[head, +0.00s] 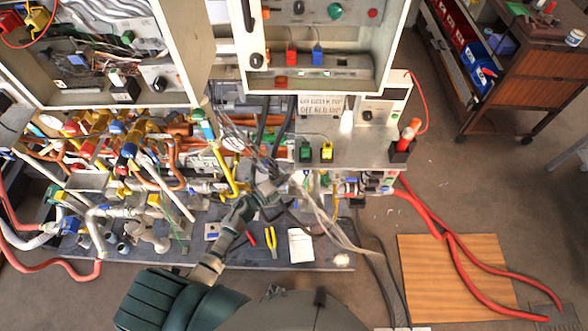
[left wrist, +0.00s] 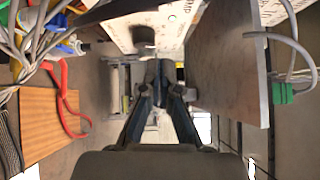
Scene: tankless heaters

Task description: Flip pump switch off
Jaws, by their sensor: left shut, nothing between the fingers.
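My left arm comes in from the bottom of the head view, and its gripper (head: 268,187) is among cables under the grey shelf's front edge. In the left wrist view the gripper's dark fingers (left wrist: 163,90) are shut with nothing between them. A small pale switch box (head: 383,108) with a dark knob (head: 368,115) stands on the shelf to the gripper's upper right. I cannot tell for sure which control is the pump switch. A printed sign (head: 321,104) stands left of that box, its words hard to read. My right gripper is not in view.
The grey shelf (head: 362,151) carries a green and a yellow connector (head: 327,151) and a red-topped tool (head: 408,135). Loose pale cables hang around the gripper. Pipes and valves (head: 120,140) crowd the left. A wooden board (head: 455,270) with red hoses lies on the floor at right.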

